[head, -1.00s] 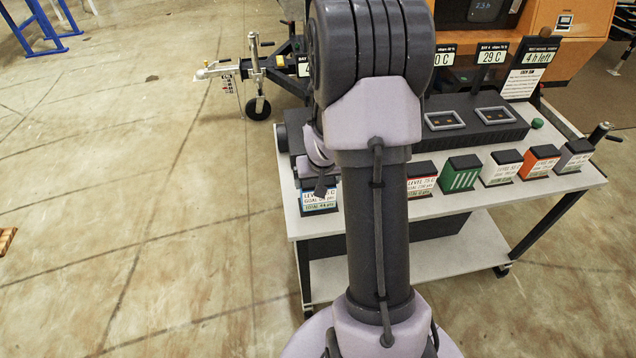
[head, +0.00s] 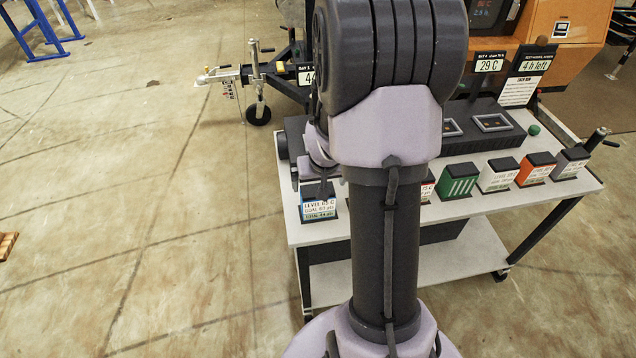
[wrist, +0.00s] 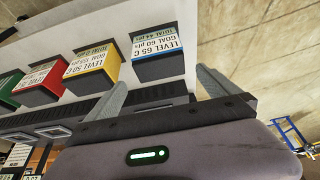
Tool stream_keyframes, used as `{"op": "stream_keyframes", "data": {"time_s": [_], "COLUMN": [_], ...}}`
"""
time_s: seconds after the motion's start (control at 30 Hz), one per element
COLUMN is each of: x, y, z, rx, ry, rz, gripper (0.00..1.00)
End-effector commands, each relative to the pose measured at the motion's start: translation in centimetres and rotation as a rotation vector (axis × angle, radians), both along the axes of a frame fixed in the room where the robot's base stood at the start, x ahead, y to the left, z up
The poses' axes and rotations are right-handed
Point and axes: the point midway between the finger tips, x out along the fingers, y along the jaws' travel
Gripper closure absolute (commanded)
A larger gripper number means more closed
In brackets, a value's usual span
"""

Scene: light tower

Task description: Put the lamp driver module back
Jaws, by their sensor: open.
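The wrist view shows my gripper (wrist: 160,88) open and empty, its two grey fingers apart. A dark block with a blue-edged label reading LEVEL 65 C (wrist: 158,52) lies ahead, in the gap between the fingertips as seen there. It also shows in the head view (head: 319,208) at the table's left end, with my gripper (head: 322,188) just above it, partly hidden by my arm. Whether the fingers touch it I cannot tell. Yellow (wrist: 97,62) and red (wrist: 42,83) modules stand in the same row. No label naming a lamp driver is readable.
The white table (head: 430,212) also bears green (head: 460,180), white (head: 497,175), orange (head: 536,168) and grey (head: 570,163) modules. Behind them is a dark housing with framed bays (head: 491,122). A crank handle (head: 602,137) sticks out at right. My arm hides the middle.

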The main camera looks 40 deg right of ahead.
Motion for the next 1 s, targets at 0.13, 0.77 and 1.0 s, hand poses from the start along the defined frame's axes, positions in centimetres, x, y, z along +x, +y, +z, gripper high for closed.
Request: {"op": "stream_keyframes", "data": {"time_s": [0.13, 0.77, 1.0], "x": [-1.1, -7.8, -15.4], "y": [0.7, 21.8, 29.1], "z": [3.7, 20.0, 22.5], "rx": [-0.001, 0.163, 0.291], "ry": [-0.002, -0.147, -0.176], "rz": [0.0, 0.153, 0.238], "gripper": [0.0, 0.0, 0.0]}}
